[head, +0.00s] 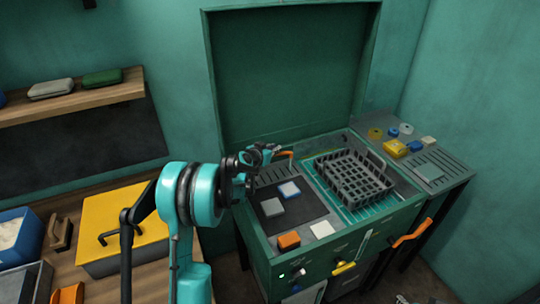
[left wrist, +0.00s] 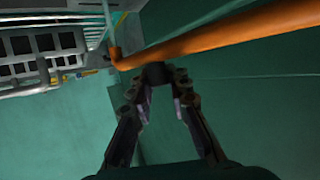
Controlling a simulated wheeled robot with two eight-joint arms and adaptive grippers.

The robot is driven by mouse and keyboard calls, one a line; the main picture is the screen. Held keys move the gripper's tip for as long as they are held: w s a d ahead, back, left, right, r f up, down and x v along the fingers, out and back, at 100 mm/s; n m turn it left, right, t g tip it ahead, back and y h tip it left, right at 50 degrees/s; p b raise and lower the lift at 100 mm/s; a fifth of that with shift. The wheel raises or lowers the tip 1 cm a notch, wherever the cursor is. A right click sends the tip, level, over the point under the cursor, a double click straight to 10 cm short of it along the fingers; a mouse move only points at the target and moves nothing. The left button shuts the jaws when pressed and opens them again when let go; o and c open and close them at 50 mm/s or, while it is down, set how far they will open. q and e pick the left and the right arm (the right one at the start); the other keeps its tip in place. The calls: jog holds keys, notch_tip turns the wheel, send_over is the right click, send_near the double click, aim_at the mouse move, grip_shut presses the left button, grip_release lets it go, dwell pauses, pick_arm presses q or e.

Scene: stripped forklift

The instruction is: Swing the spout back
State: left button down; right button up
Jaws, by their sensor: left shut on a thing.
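The spout (head: 286,153) is an orange tube at the back of the green station, beside the raised lid; only a short length shows in the head view. In the left wrist view the spout (left wrist: 215,38) runs across the top, from a bend at the left to the upper right. My left gripper (head: 266,153) reaches it from the left. In the wrist view the left gripper (left wrist: 158,80) has its fingertips closed around a dark stub on the spout's underside. The fingers hide part of the stub. My right gripper is not in view.
A dark wire basket (head: 352,177) stands in the right-hand basin, close to the spout. A dark mat (head: 287,213) with small blocks lies at the left. The raised lid (head: 290,75) stands behind. An orange handle (head: 412,233) sticks out at the front right.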

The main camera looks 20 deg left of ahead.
pick_arm(q)
jog(key=shift+w+a, duration=1)
jog(key=shift+w, duration=0.05)
jog(key=shift+a, duration=0.1)
jog(key=c, duration=1.7)
grip_release()
jog(key=shift+o, duration=1.1)
jog(key=shift+s+a, duration=0.1)
jog(key=v, duration=1.2)
jog(key=shift+f, duration=0.1)
